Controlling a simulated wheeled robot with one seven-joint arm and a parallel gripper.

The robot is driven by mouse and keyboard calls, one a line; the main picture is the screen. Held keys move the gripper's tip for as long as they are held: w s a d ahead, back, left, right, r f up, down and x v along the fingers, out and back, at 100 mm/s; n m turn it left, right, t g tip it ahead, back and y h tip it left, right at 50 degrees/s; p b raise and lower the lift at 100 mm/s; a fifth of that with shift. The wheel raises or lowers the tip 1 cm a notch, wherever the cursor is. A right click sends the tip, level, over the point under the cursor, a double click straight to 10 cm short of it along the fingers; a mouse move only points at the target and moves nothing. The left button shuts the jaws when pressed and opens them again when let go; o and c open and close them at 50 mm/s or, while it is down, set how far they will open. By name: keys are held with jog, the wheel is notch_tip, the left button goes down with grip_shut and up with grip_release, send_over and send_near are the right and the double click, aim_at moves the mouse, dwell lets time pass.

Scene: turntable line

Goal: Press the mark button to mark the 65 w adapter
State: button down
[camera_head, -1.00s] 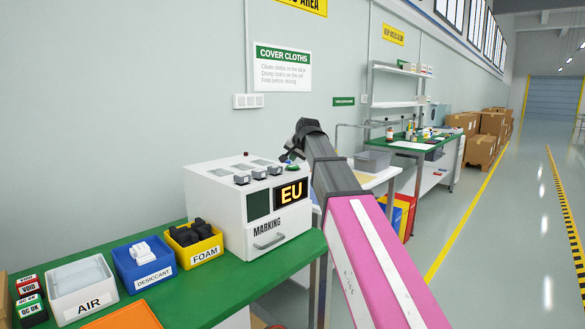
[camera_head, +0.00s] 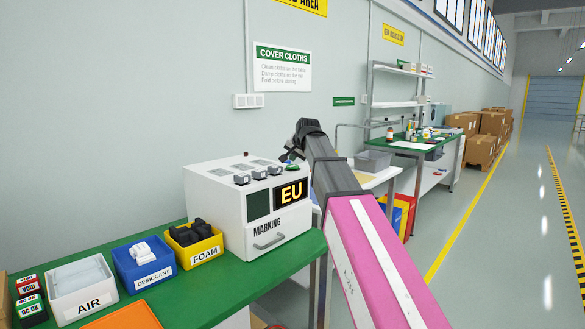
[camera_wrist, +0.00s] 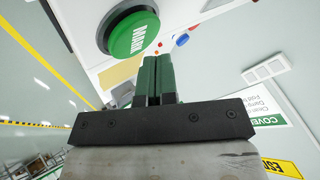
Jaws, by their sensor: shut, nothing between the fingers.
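The white marking machine (camera_head: 222,217) stands on the green bench, with "MARKING" on its front and a display reading "EU" (camera_head: 291,192). Its green mark button (camera_head: 291,166) is on the top near the right edge; in the wrist view the round button (camera_wrist: 128,33) shows large, in a dark surround. My gripper (camera_head: 290,156) is just above the button in the head view, pointing down. In the wrist view its green fingers (camera_wrist: 158,62) are together and empty, beside the button's image; whether they touch it I cannot tell. No 65 W adapter can be made out.
A grey tub (camera_head: 373,161) is on a table behind my arm. The floor at right is clear.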

aim_at(294, 166)
jog(key=shift+f, duration=0.1)
jog(key=shift+f, duration=0.3)
jog(key=shift+f, duration=0.5)
dwell(0.8)
jog(key=shift+r, duration=0.95)
jog(key=shift+r, duration=0.1)
jog(key=shift+r, duration=2.4)
